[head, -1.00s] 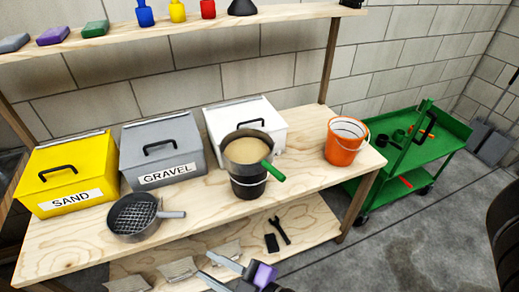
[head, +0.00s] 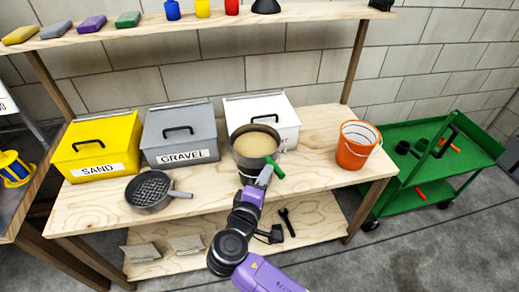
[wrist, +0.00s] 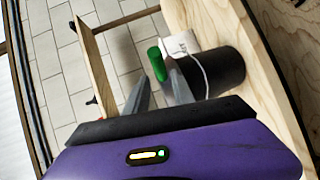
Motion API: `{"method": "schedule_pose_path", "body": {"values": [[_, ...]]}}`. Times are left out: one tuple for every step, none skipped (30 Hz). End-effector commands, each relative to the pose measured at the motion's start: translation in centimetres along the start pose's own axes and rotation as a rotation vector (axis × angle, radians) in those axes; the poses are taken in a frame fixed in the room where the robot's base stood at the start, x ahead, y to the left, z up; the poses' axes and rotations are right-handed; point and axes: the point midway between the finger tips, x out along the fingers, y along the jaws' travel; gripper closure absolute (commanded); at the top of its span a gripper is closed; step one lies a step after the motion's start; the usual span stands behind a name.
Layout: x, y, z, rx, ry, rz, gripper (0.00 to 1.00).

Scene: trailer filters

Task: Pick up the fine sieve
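The fine sieve (head: 256,143), a grey pan with a pale fine mesh and a green handle, rests on top of a black bucket (head: 244,176) on the bench. Its green handle points to the front right. My gripper (head: 265,174) is at the handle, partly covering the bucket. In the wrist view my gripper (wrist: 158,84) has its two grey fingers apart, with the green handle (wrist: 156,64) at the gap between their tips; contact cannot be told. The black bucket (wrist: 218,72) with its wire bail shows right of the fingers.
A coarse sieve (head: 149,190) lies on the bench at left. Yellow SAND (head: 95,148), grey GRAVEL (head: 180,133) and white (head: 283,115) bins stand behind. An orange bucket (head: 353,148) stands at right, beside a green cart (head: 440,160). A shelf (head: 270,17) runs above.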

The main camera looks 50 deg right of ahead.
Motion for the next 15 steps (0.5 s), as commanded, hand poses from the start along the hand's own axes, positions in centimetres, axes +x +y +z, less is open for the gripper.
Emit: {"method": "schedule_pose_path", "body": {"values": [[0.6,0.1,0.0,0.0,-0.002,0.0,0.7],[0.9,0.2,0.0,0.0,-0.002,0.0,0.7],[1.3,0.2,-0.1,0.001,0.0,0.0,0.7],[1.6,0.2,-0.1,0.0,0.001,0.0,0.7],[1.9,0.1,-0.1,0.0,0.0,-0.001,0.7],[2.2,0.2,-0.1,0.0,0.0,-0.001,0.7],[2.5,0.2,-0.2,0.001,0.001,-0.001,0.7],[2.9,0.2,-0.2,0.0,0.0,-0.001,0.7],[3.5,0.3,-0.3,0.0,0.0,-0.002,0.7],[3.9,0.3,-0.5,0.001,0.0,-0.002,0.7],[4.4,0.3,-0.6,0.001,-0.001,-0.002,0.7],[5.0,0.3,-0.7,0.001,0.001,-0.002,0.7],[5.4,0.2,-0.6,0.0,0.0,-0.002,0.7],[5.8,0.2,-0.6,0.0,0.001,-0.002,0.7],[6.2,0.2,-0.6,0.001,0.001,-0.002,0.7]]}}
